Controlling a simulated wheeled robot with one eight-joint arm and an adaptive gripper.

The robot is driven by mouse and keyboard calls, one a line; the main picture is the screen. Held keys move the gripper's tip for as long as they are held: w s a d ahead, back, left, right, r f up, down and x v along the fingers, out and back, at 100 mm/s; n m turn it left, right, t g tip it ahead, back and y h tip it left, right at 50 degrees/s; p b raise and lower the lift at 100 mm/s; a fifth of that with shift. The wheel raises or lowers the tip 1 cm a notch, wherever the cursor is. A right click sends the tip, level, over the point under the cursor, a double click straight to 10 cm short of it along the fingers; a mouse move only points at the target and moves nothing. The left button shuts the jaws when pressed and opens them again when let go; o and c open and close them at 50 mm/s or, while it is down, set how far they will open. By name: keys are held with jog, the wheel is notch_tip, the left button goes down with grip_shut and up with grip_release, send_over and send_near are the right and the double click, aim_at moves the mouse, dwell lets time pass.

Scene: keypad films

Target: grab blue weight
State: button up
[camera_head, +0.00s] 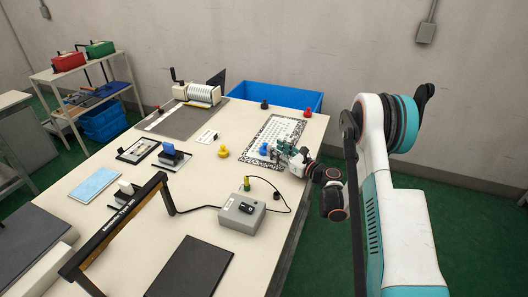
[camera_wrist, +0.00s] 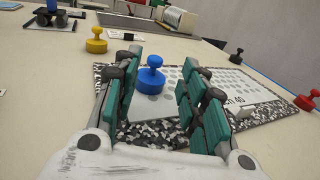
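The blue weight (camera_wrist: 151,78) is a round disc with a knob on top. It stands upright on a white sheet with a black-and-white speckled border. In the head view the blue weight (camera_head: 264,149) is on the left part of that sheet (camera_head: 282,127), just left of my gripper (camera_head: 281,150). In the wrist view my gripper (camera_wrist: 160,105) is open, with a teal-padded finger on each side of the view. The blue weight appears between the fingers, a little beyond them. Nothing is held.
A yellow weight (camera_head: 223,151) stands left of the sheet. A black weight (camera_head: 264,104) and a red weight (camera_head: 307,113) stand at the far side. A grey box (camera_head: 242,214) with a cable is nearer the front. A blue bin (camera_head: 280,96) is behind the table.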

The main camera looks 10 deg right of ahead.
aim_at(265, 144)
jog(key=shift+w+a, duration=0.4)
jog(key=shift+w, duration=0.2)
jog(key=shift+a+b+x, duration=0.25)
jog(key=shift+b+x, duration=1.1)
jog(key=shift+x, duration=1.35)
jog(key=shift+s+d, duration=0.1)
jog(key=shift+s, duration=0.1)
grip_shut()
